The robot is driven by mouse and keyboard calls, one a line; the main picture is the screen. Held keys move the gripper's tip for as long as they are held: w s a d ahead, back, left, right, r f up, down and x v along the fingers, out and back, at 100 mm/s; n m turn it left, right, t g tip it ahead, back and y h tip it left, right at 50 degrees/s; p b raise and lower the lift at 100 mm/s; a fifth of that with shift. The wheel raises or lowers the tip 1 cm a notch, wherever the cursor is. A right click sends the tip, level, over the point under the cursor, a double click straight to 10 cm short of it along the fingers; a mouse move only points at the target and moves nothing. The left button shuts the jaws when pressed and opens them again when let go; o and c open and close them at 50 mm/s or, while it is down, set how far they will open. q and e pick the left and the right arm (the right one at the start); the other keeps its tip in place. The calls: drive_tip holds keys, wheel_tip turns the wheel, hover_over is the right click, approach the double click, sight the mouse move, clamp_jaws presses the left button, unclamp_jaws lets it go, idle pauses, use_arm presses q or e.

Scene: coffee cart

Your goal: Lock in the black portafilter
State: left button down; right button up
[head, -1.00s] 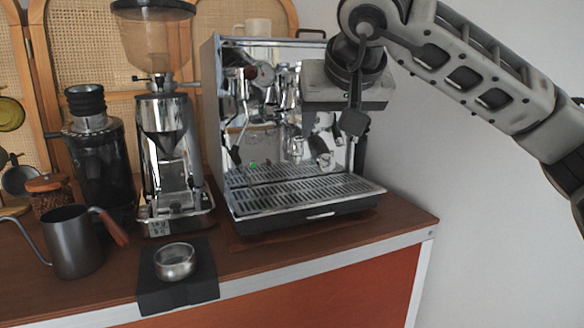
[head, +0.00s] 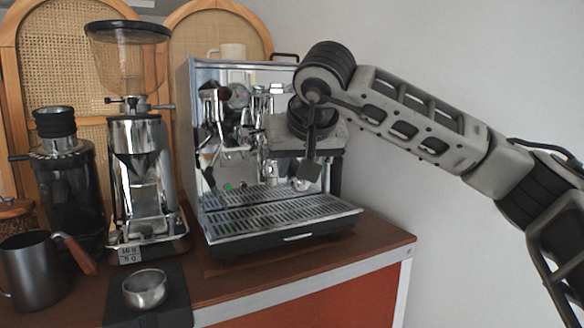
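The espresso machine (head: 202,160) is a chrome box on the cart, with a slotted drip tray (head: 285,218) at its front. My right gripper (head: 307,172) is in front of the right part of the machine's face, above the drip tray, with its fingers angled down. Its housing hides part of the machine's front, and I cannot tell whether its fingers are open or hold anything. I cannot make out the black portafilter clearly. My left gripper is out of view.
A chrome grinder (head: 140,165) and a darker grinder (head: 68,185) stand left of the machine. The counter (head: 385,236) is bare right of the machine.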

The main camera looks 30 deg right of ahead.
clamp_jaws()
drive_tip(key=shift+r, duration=0.15)
drive_tip(key=shift+r, duration=0.3)
drive_tip(key=shift+f, duration=0.1)
idle(0.7)
drive_tip(key=shift+s+d+n+y, duration=0.2)
drive_tip(key=shift+d+n+y, duration=0.2)
drive_tip(key=shift+d+n, duration=0.25)
